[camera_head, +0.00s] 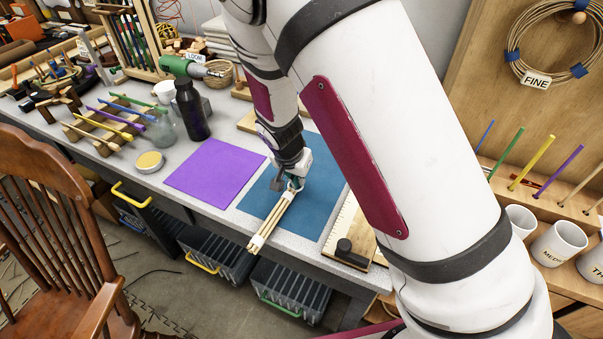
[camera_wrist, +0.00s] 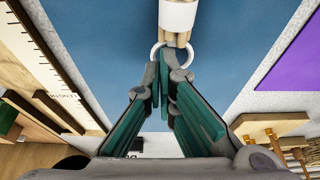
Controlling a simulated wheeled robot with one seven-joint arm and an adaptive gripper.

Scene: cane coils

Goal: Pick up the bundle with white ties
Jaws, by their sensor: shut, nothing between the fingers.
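The bundle with white ties (camera_head: 273,219) is a set of pale canes. It lies over the blue mat (camera_head: 256,191), with its near end reaching the worktop's front edge. A white tie shows near that end, and another tie fills the top of the wrist view (camera_wrist: 178,14). A white ring (camera_wrist: 154,48) sits at the bundle's end facing my fingers. My gripper (camera_head: 293,185), also in the wrist view (camera_wrist: 166,78), is shut at that end. Its teal-padded fingertips meet at the ring and cover its lower part. I cannot tell whether they pass through it.
A purple mat (camera_head: 215,172) lies left of the blue one. Crates (camera_head: 213,255) sit below the worktop, and a wooden chair (camera_head: 60,230) stands in front.

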